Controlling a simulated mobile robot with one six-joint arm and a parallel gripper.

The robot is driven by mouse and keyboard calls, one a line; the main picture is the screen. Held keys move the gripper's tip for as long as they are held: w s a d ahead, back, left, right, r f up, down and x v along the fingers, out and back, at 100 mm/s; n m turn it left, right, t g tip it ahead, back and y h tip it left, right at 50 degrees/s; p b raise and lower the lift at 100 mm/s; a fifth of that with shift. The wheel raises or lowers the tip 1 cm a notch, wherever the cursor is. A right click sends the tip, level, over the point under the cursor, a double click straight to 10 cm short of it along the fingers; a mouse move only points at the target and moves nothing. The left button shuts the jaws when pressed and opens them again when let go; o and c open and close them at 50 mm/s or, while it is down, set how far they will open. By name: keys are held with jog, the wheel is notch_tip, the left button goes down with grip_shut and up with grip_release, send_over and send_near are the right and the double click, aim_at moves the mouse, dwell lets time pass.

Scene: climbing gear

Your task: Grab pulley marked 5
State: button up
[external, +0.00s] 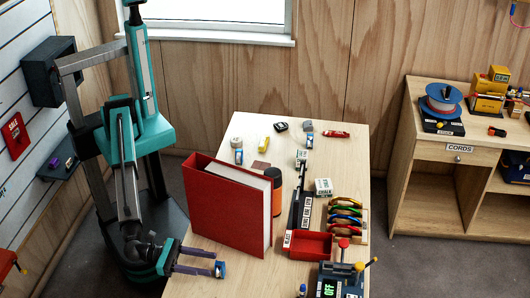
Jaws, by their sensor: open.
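No pulley with a readable 5 can be picked out; the small items on the wooden table (215,285) are too small to read. Candidates by size are a red piece (335,133), a yellow piece (263,144) and a dark piece (281,126), all near the table's far edge.
The upright binder hides some of the table behind it. An orange-and-black cylinder (276,190), chalk box (323,187), rack of coloured carabiners (345,215), red tray (310,245) and device with a green display (330,287) crowd the right side. A cords cabinet (440,150) stands right.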

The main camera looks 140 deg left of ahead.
aim_at(219, 263)
dwell(0.3)
jog(key=shift+r+p+x, duration=0.1)
jog(key=shift+p+x, duration=0.35)
jog(key=shift+x, duration=0.55)
jog(key=shift+r+p+x, duration=0.15)
jog(key=shift+p+x, duration=0.3)
jog(key=shift+x, duration=0.55)
jog(key=shift+w+a, duration=0.35)
jog(key=shift+a, duration=0.2)
jog(key=shift+f, duration=0.1)
jog(key=c, duration=1.1)
jog(key=shift+c, duration=0.2)
jog(key=shift+r+b, duration=0.9)
jog(key=shift+r, duration=4.15)
